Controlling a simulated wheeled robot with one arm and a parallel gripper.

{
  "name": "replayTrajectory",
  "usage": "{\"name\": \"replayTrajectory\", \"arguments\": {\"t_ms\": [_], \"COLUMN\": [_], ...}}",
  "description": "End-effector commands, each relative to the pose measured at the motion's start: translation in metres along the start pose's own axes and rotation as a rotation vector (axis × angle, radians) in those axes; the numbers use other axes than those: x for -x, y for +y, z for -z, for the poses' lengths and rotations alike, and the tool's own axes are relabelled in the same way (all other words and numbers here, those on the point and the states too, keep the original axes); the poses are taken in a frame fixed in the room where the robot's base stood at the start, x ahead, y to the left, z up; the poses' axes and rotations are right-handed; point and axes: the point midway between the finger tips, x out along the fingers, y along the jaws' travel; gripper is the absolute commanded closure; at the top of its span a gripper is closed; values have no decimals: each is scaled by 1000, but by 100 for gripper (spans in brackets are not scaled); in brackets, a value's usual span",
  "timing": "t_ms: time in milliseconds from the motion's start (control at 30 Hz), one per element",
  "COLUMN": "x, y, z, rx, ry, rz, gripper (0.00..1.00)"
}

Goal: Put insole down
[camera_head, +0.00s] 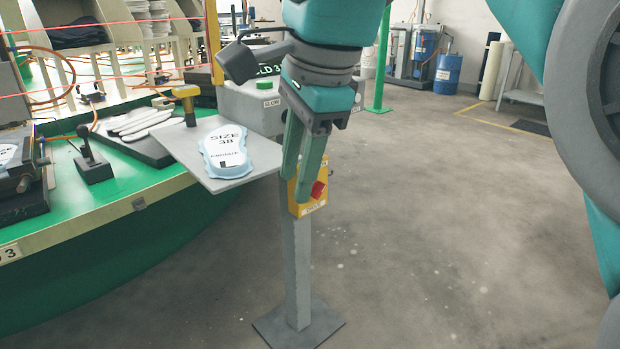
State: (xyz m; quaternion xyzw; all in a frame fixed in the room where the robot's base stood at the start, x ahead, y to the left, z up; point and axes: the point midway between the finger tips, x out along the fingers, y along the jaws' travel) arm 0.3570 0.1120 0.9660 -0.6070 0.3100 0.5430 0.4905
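A light-blue insole-shaped piece (212,161) with a white face printed "SIZE 38" lies flat on a grey plate (188,177) at the carousel's edge. I cannot tell whether the white face is a separate insole or a label. My gripper (297,190) points down to the right of the plate, in front of a yellow box with a red switch. Its two teal fingers look apart, and no insole shows between them. The gripper appears clear of the plate, though the depth is hard to judge.
The green carousel table (130,190) fills the left. On it are white gloves (135,125), a yellow-headed tool (187,97) and a black lever (88,150). A grey post (298,260) carries the yellow switch box (308,190) below my gripper.

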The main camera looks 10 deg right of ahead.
Motion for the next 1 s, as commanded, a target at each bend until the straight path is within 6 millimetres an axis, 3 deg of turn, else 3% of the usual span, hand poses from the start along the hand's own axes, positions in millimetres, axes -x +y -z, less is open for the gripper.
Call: {"name": "replayTrajectory", "arguments": {"t_ms": [167, 367, 700, 833, 1000], "x": [-50, -113, -212, -236, -251], "y": [30, 82, 201, 239, 264], "z": [23, 47, 69, 70, 70], "rx": [190, 457, 934, 1074, 1172], "ry": [4, -20, -138, -193, -229], "rz": [-78, -177, -322, -353, -367], "gripper": [61, 61, 61, 61, 61]}}
